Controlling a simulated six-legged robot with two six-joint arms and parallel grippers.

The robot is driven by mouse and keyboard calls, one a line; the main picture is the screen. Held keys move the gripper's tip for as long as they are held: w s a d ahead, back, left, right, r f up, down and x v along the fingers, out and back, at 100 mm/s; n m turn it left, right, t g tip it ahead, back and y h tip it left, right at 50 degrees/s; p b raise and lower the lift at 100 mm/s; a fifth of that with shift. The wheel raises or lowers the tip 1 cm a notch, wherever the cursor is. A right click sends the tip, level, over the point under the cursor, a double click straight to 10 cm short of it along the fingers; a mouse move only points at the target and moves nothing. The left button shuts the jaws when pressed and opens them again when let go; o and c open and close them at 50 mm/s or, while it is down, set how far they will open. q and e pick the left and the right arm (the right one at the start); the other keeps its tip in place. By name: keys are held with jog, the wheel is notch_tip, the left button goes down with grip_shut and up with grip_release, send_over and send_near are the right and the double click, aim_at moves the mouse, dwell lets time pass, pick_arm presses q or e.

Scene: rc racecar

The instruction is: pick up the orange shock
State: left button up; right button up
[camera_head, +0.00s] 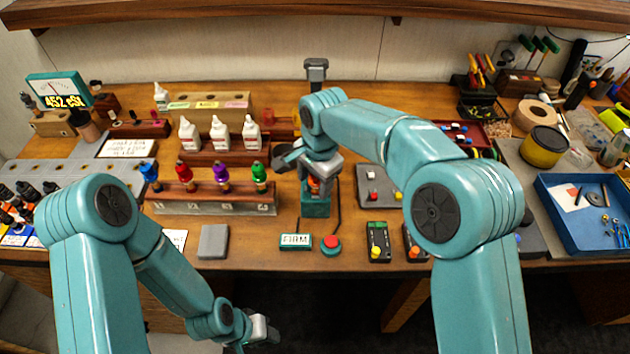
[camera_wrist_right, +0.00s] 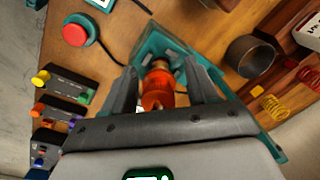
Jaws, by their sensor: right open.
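The orange shock (camera_wrist_right: 157,92) stands in a teal fixture (camera_wrist_right: 150,48) in the right wrist view. My right gripper (camera_wrist_right: 160,68) is open, with one finger on each side of the shock and gaps visible between. In the head view, only a bit of the orange shock (camera_head: 314,185) shows beneath my right gripper (camera_head: 316,172), above the teal fixture (camera_head: 315,208). Blue, red, purple and green shocks (camera_head: 221,171) stand in a wooden rack to the left. My left gripper (camera_head: 262,330) hangs low in front of the bench, and its jaw opening is unclear.
A FIRM sign (camera_head: 295,241) and a red button (camera_head: 331,244) lie in front of the fixture. Small control boxes (camera_head: 379,240) sit to their right. White bottles (camera_head: 220,133) stand behind the shock rack. A blue tray (camera_head: 565,236) is at far right.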

jog(key=shift+s+d, duration=0.1)
jog(key=shift+s, duration=0.1)
jog(key=shift+w, duration=0.25)
jog(key=c, duration=1)
jog(key=shift+s, duration=0.15)
jog(key=shift+c, duration=0.2)
jog(key=shift+r, duration=0.55)
notch_tip(320, 180, up, 11)
jog(key=s, duration=0.2)
jog(key=s+b, duration=0.7)
jog(key=s, duration=0.6)
notch_tip(320, 180, up, 8)
jog(key=p, duration=0.8)
jog(key=shift+s+f, duration=0.2)
jog(key=shift+s, duration=0.25)
